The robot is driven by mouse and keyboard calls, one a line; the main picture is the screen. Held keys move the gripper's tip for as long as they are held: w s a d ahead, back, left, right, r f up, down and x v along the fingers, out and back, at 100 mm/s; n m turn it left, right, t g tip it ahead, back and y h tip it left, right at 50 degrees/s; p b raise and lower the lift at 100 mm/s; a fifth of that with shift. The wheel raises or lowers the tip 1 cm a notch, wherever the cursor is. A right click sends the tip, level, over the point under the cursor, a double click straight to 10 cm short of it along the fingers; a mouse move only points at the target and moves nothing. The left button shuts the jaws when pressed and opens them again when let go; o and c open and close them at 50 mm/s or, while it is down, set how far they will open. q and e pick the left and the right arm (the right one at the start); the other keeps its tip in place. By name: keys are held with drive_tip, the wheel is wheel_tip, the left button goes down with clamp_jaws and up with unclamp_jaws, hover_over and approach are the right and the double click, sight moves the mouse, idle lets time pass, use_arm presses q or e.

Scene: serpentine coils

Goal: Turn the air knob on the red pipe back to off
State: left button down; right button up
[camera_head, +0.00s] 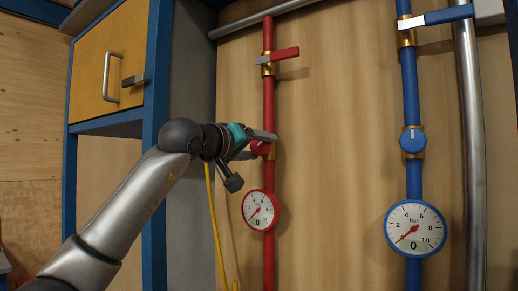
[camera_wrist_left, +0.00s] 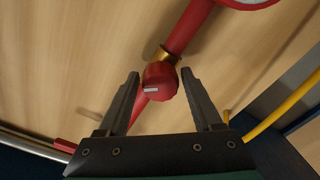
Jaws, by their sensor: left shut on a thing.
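The red pipe (camera_head: 268,110) runs vertically down the wooden wall. The round red knob (camera_head: 259,148) sits on it, above a red-rimmed gauge (camera_head: 258,209) whose display shows 0. My left gripper (camera_head: 265,143) reaches it from the left and hides part of it. In the left wrist view the red knob (camera_wrist_left: 160,80) is between the two fingers, with a short pale mark on its face and a brass fitting behind it. My right gripper is in neither view.
A red lever valve (camera_head: 284,54) is higher on the red pipe. A blue pipe (camera_head: 410,90) at the right carries a blue knob (camera_head: 413,140), a lever (camera_head: 449,15) and a gauge (camera_head: 416,228). A yellow cable (camera_head: 214,220) hangs beside a blue-framed cabinet (camera_head: 154,120).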

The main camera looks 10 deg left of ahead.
use_arm(q)
drive_tip(key=n, duration=0.9)
drive_tip(key=shift+n+b, duration=0.4)
drive_tip(key=shift+n, duration=1.2)
drive_tip(key=shift+f+n+b, duration=0.1)
drive_tip(key=shift+n+b, duration=0.2)
drive_tip(key=shift+n, duration=1.3)
drive_tip(key=n, duration=0.3)
drive_tip(key=shift+b, duration=0.3)
